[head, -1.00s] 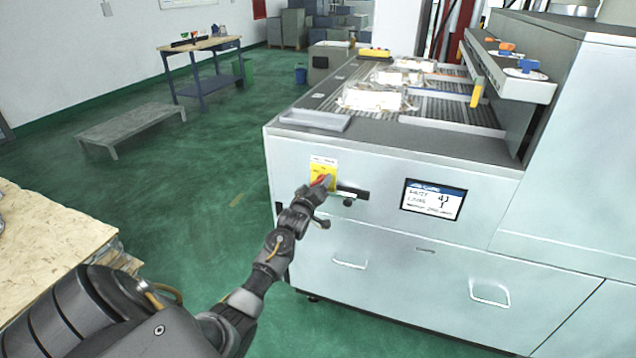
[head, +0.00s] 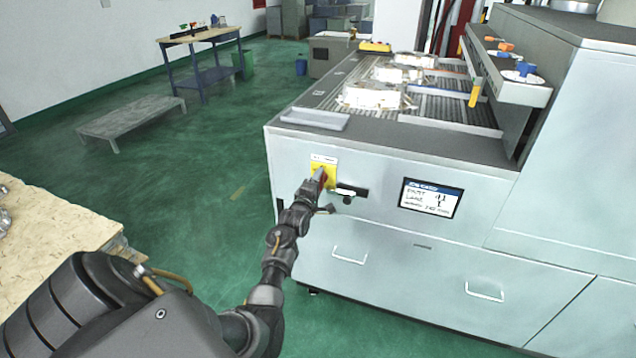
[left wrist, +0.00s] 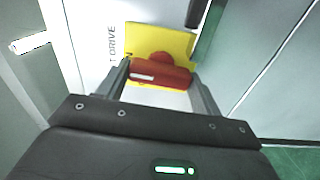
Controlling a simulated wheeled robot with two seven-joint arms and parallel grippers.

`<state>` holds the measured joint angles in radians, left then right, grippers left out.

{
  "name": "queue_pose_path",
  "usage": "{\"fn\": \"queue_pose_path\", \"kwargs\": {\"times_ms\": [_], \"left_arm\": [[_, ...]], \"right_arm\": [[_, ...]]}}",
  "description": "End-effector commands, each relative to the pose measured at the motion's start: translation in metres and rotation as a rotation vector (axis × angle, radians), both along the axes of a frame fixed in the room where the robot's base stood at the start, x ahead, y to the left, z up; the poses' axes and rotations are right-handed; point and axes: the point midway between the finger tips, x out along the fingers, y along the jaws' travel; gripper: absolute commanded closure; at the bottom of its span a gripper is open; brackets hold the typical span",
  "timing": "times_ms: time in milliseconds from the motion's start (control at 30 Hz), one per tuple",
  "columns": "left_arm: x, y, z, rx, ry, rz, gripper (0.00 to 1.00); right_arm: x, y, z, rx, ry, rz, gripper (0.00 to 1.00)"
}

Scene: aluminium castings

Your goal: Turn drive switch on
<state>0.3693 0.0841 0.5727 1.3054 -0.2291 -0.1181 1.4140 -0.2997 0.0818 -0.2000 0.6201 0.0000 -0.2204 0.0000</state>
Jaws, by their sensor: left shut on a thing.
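The drive switch is a red rotary handle (left wrist: 160,72) on a yellow plate (head: 318,170), set in the grey front panel of the machine. In the left wrist view the word DRIVE stands beside the yellow plate. My left gripper (head: 321,184) is at the switch. In the left wrist view its two fingers (left wrist: 158,84) stand on either side of the red handle, shut on it. The handle lies across the picture there, slightly tilted, with a white mark near its left end. In the head view the gripper hides part of the switch. My right gripper is not in view.
A display (head: 430,198) is further right. Castings (head: 372,97) lie on the machine's conveyor. A wooden-topped table (head: 50,245) stands at the left. Green floor between is clear.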

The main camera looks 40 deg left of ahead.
Motion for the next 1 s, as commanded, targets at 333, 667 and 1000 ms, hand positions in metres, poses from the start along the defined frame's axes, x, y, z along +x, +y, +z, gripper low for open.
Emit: {"fn": "queue_pose_path", "kwargs": {"times_ms": [333,667,1000], "left_arm": [[0.0000,0.0006,0.0001,-0.062,-0.023,0.001,0.57],[0.0000,0.0006,0.0001,-0.065,-0.024,0.001,0.57],[0.0001,0.0003,0.0000,-0.063,-0.022,0.001,0.13]], "right_arm": [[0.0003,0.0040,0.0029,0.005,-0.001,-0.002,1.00],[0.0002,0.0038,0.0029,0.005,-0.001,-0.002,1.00],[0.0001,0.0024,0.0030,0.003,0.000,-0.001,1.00]]}}
